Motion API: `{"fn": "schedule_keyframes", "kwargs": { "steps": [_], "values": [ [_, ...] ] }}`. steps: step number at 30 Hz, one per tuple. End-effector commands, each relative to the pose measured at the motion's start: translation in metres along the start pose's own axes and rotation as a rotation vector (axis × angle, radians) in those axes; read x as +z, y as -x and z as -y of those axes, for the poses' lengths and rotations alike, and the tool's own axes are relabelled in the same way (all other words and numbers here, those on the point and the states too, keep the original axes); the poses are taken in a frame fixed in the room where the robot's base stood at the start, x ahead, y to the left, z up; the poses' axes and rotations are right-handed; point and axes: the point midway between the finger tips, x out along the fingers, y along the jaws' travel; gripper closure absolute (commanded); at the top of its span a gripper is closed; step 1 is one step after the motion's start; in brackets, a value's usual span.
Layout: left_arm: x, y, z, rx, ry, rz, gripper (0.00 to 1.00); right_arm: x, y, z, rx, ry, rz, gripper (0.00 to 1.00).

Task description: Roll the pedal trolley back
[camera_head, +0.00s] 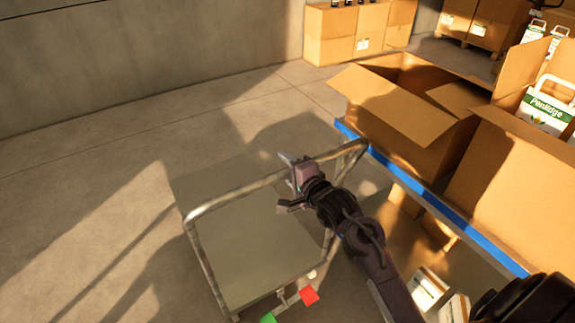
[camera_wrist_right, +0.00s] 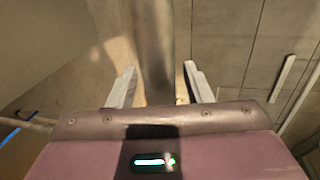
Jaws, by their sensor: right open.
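The pedal trolley (camera_head: 255,245) stands on the floor in the middle of the head view. It has a flat grey deck, a bent metal push handle (camera_head: 225,197), and a red pedal (camera_head: 309,296) and a green pedal (camera_head: 268,318) at its near end. My right gripper (camera_head: 283,181) is at the handle's top bar. In the right wrist view the bar (camera_wrist_right: 154,40) runs between the two open fingers (camera_wrist_right: 160,85), with a gap visible on both sides. I cannot tell whether either finger touches it. My left gripper is not in view.
A blue-edged table (camera_head: 436,203) with open cardboard boxes (camera_head: 402,110) stands close on the right. More boxes (camera_head: 343,35) stand by the back wall. White-and-green cartons (camera_head: 427,290) show at the lower right. The floor left of and behind the trolley is clear.

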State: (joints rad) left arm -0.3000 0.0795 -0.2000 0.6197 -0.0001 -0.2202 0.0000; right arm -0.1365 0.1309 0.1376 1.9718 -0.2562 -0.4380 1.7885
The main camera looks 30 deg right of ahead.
Motion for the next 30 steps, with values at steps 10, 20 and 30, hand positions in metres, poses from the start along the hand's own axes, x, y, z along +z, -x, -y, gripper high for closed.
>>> {"fn": "schedule_keyframes", "kwargs": {
  "steps": [10,20,30],
  "values": [
    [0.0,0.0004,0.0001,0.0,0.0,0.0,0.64,-0.0001,-0.0028,-0.0002,0.0,0.001,0.0,0.61],
    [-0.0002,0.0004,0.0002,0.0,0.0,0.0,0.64,-0.0001,-0.0026,-0.0004,0.0,0.001,-0.001,1.0],
    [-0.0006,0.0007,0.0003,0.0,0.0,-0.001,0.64,-0.0003,-0.0034,-0.0004,0.001,0.0,-0.001,1.0]
  ]
}}
